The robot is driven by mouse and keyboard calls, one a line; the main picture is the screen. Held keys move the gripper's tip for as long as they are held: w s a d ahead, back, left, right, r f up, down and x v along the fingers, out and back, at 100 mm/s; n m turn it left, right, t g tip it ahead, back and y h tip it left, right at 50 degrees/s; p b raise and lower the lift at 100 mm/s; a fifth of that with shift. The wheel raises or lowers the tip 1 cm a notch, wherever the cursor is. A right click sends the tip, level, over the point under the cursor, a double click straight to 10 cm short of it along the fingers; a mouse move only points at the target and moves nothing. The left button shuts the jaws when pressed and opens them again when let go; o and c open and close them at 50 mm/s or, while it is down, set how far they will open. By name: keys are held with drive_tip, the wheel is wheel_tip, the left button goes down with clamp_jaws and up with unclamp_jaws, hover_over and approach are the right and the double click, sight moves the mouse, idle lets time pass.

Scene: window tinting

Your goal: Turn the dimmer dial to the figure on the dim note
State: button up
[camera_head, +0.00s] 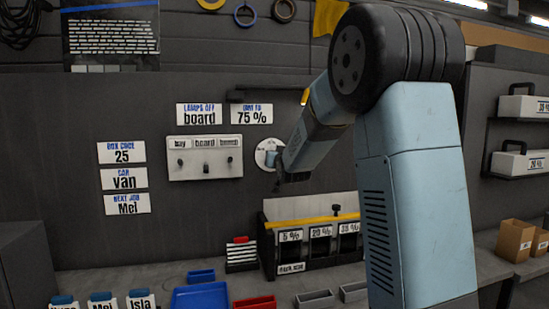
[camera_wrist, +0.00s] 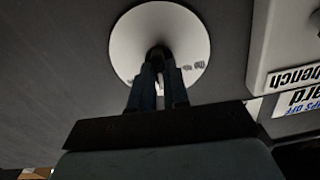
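The dim note (camera_head: 251,114) on the dark wall reads "75 %". The dimmer dial has a round white plate (camera_head: 264,152) to the right of the switch panel. In the wrist view the white plate (camera_wrist: 185,28) lies straight ahead with a dark knob (camera_wrist: 159,53) at its centre. My gripper (camera_wrist: 160,72) is at the dial, its two fingers close together with the knob between their tips. They look shut on the knob, though the dark contact is hard to see. The fingers and knob hide part of the plate and its figures, so the dial's setting is not readable.
A switch panel (camera_head: 205,170) with three switches is left of the dial, under a "board" note (camera_head: 199,115). Other notes hang further left. Below, a rack (camera_head: 322,262) with percent labels stands on the bench among trays. Free wall surrounds the dial on its left and below.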

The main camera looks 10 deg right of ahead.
clamp_jaws()
drive_tip(key=shift+n, duration=0.7)
drive_tip(key=o, duration=0.5)
unclamp_jaws()
drive_tip(key=shift+s, duration=0.1)
